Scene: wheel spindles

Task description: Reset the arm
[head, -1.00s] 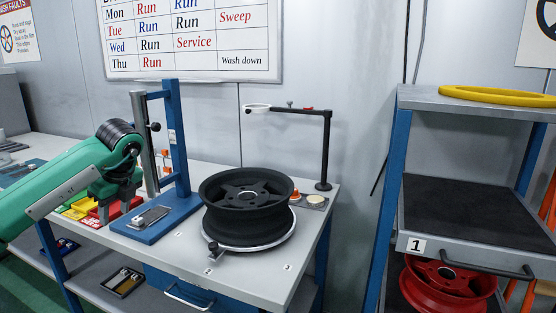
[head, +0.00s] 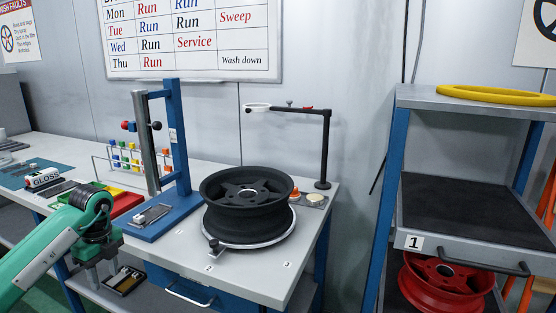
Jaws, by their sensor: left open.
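My left arm comes in from the lower left with a green link. Its gripper (head: 102,272) points down in front of the bench's front edge, below the bench top, and is open with nothing seen between the fingers. A black wheel (head: 248,200) lies flat on a round silver turntable (head: 262,243) on the grey bench (head: 195,262). The gripper is well to the left of the wheel and apart from it. My right gripper is not in view.
A blue stand (head: 178,130) with a silver column rises left of the wheel. Red and green trays (head: 122,203) and a rack of coloured bottles (head: 125,157) sit further left. A black lamp-like arm (head: 326,150) stands behind right. A shelf rack (head: 425,243) holds a red wheel (head: 445,285).

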